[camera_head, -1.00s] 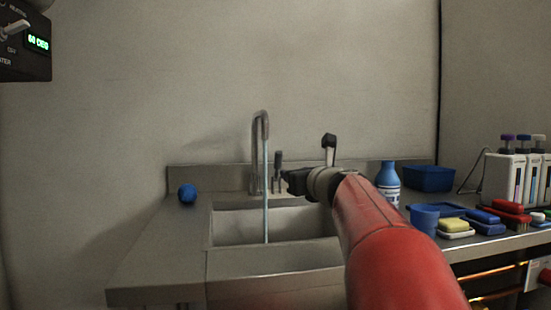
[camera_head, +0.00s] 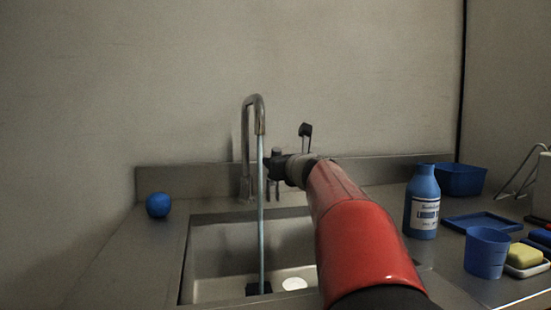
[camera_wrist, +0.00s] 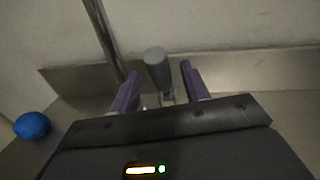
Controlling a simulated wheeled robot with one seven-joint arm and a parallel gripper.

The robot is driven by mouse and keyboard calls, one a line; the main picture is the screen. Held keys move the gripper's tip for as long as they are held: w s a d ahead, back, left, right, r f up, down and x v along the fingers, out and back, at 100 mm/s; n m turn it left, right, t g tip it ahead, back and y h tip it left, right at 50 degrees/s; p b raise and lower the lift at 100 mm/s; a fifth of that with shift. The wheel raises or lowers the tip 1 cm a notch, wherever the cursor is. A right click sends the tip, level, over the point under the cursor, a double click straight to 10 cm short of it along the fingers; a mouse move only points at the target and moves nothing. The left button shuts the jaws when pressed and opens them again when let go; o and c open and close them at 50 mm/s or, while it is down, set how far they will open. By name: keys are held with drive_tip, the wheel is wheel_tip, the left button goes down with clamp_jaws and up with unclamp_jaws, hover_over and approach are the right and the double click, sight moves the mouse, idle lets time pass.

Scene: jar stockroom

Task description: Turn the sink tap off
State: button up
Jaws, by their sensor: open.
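The metal tap (camera_head: 248,150) stands behind the sink, and a blue-white stream of water (camera_head: 261,220) runs from its spout into the sink basin (camera_head: 215,250). The tap's grey lever handle (camera_wrist: 158,68) stands upright in the wrist view, between the two purple fingers of my gripper (camera_wrist: 158,85). The fingers are apart, with a gap on each side of the handle. In the head view my gripper (camera_head: 272,165) is just right of the spout, and it hides much of the handle.
A blue ball (camera_head: 158,205) lies on the counter left of the sink. To the right stand a blue bottle (camera_head: 423,205), a blue cup (camera_head: 487,253), a blue tray (camera_head: 483,222), a blue bin (camera_head: 461,180) and a yellow sponge (camera_head: 524,256).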

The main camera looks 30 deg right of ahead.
drive_tip(key=shift+w+d, duration=0.1)
drive_tip(key=shift+w, duration=1.2)
clamp_jaws()
